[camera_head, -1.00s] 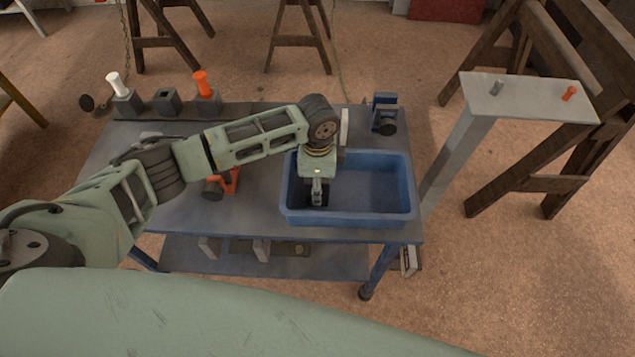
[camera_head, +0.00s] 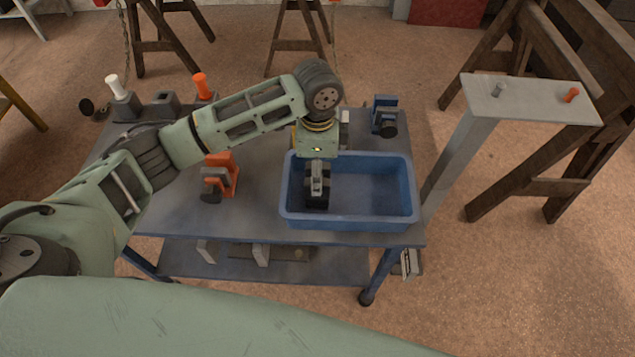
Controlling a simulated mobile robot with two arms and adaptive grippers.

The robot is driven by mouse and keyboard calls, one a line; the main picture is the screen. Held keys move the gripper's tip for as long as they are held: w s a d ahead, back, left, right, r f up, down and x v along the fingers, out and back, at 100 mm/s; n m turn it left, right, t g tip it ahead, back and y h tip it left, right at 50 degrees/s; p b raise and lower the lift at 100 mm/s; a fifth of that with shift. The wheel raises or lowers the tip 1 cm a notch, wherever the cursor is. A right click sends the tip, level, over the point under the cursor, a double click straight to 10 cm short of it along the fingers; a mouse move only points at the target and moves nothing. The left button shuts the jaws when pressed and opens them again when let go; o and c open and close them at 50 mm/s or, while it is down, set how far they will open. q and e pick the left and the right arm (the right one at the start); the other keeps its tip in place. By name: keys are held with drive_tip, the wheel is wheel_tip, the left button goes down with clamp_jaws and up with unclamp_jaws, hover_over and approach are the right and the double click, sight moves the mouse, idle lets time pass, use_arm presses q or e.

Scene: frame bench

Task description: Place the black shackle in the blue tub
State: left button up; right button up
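The blue tub (camera_head: 402,213) stands on the right part of the bench top, open side up. My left gripper (camera_head: 317,203) points down over the left part of the tub, seen from above and behind. Dark parts show at its lower end. I cannot tell the black shackle apart from the dark gripper fingers, nor see whether they hold anything. The tub floor right of the gripper is bare; the floor directly under it is hidden. My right gripper is not in view.
An orange clamp-like thing (camera_head: 222,172) stands left of the tub. A blue vise-like thing (camera_head: 384,112) stands behind it. Grey blocks (camera_head: 166,104) line the back left, some holding white and orange pegs. A grey stand (camera_head: 530,97) is to the right.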

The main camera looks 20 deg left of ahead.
use_arm(q)
drive_tip(key=shift+r, duration=2.3)
